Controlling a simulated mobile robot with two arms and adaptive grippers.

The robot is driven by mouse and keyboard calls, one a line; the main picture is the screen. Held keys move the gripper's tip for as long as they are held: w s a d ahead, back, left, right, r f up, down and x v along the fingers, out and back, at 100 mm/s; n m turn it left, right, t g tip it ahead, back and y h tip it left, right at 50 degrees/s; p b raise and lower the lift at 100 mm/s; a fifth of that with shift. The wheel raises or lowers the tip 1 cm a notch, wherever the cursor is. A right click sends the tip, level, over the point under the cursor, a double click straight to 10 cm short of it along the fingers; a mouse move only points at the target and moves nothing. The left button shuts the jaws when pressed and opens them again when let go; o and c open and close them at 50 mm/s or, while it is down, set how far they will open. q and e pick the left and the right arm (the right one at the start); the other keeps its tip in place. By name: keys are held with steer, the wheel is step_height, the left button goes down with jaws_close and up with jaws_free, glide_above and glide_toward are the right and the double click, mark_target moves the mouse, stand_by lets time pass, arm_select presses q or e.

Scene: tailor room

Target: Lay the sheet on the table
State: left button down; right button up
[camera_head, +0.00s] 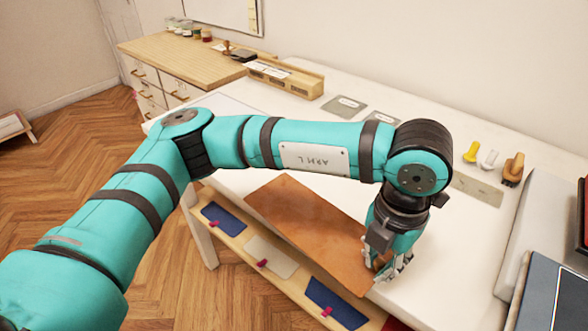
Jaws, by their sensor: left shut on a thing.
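A brown, leather-like sheet (308,222) shows in the head view, long and flat, slanting down to the right. It overlaps the front edge of the white table (440,235); I cannot tell whether it touches the tabletop or hangs just above it. My left gripper (385,270) points down and is shut on the sheet near its right end. The fingers hide part of that end. My left arm crosses the middle of the picture and hides part of the table. My right gripper is not in view.
A shelf (240,232) with several coloured swatches runs along the table's front. Grey pads (344,105) and a wooden rack (285,77) are at the back. Small tools (489,160) and dark flat items (556,295) are at right. A wooden cabinet (185,62) stands at back left.

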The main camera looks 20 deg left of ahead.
arm_select(q)
steer(key=shift+s+d+f+n, duration=0.15)
steer(key=shift+d+f+n, duration=0.1)
steer(key=shift+d+n, duration=0.15)
steer(key=p, duration=0.2)
glide_above(354, 210)
steer(key=s, duration=0.3)
steer(key=shift+w+d+f+n, duration=0.15)
steer(key=shift+f+n, duration=0.15)
steer(key=shift+f, duration=0.4)
steer(key=shift+f+b, duration=0.2)
steer(key=shift+b, duration=0.1)
steer(key=shift+f+b, duration=0.65)
steer(key=shift+f, duration=0.95)
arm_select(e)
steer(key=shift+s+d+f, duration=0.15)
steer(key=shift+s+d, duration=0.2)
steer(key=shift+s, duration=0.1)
arm_select(q)
steer(key=shift+f, duration=0.1)
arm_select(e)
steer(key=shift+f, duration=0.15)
arm_select(q)
steer(key=c, duration=1.3)
jaws_free()
steer(key=shift+c, duration=0.2)
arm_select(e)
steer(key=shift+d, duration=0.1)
